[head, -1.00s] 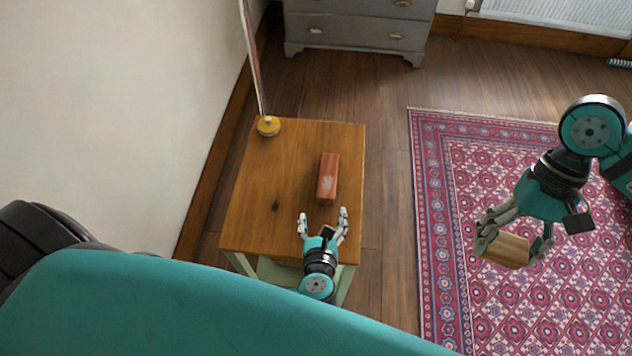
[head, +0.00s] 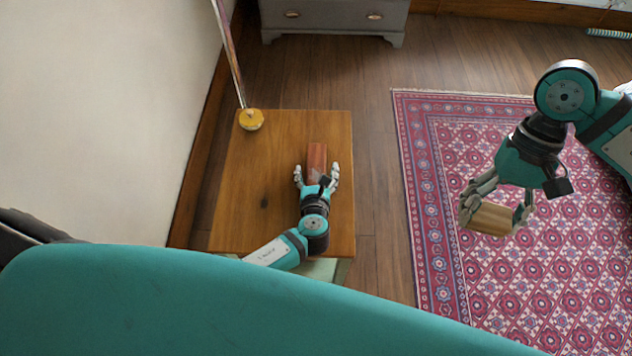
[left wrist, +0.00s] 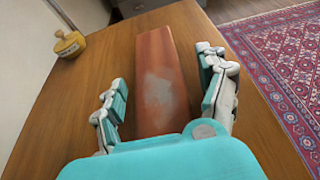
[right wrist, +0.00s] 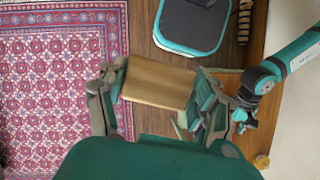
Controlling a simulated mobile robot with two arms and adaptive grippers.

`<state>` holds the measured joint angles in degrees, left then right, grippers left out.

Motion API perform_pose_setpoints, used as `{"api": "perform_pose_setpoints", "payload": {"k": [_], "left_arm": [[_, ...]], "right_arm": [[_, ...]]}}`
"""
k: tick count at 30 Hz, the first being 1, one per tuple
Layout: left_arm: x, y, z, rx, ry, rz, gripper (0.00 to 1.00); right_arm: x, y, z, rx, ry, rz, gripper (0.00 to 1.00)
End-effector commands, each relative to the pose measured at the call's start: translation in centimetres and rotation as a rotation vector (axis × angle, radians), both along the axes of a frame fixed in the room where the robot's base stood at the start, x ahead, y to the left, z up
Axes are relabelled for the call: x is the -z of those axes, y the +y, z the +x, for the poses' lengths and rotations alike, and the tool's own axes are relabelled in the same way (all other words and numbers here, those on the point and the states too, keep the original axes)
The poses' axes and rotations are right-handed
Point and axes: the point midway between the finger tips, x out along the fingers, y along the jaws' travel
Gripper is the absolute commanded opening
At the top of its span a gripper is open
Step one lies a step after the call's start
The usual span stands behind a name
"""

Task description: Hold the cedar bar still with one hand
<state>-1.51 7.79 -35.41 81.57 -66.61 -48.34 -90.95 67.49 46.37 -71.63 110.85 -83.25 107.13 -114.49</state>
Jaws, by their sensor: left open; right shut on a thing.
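The cedar bar (head: 317,156) is a reddish bar with a pale scuffed patch, lying lengthwise on the small wooden table (head: 245,185). In the left wrist view the bar (left wrist: 160,80) runs between the two fingers. My left gripper (head: 316,174) is open around the bar's near end, one finger on each side. My right gripper (head: 494,222) is shut on a light wooden block (head: 489,219), held out over the rug side. The block (right wrist: 158,83) also shows in the right wrist view.
A grey drawer unit (head: 333,18) is behind. A patterned red rug (head: 445,150) lies on the right.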

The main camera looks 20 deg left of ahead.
Motion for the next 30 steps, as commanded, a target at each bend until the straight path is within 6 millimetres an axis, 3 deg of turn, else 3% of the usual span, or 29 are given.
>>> {"api": "perform_pose_setpoints", "payload": {"k": [11, 26, 30], "left_arm": [[0.24, 0.19, 0.62, 0.000, 0.000, -0.001, 0.75], [0.24, 0.19, 0.58, 0.000, 0.001, -0.001, 0.12], [0.25, 0.20, 0.58, 0.000, 0.001, -0.001, 0.12]], "right_arm": [[0.08, 0.00, 0.00, 0.000, 0.000, 0.000, 0.40], [0.09, 0.00, 0.00, 0.000, 0.000, 0.000, 0.40], [0.08, 0.00, 0.01, 0.000, 0.000, 0.000, 0.40]]}}
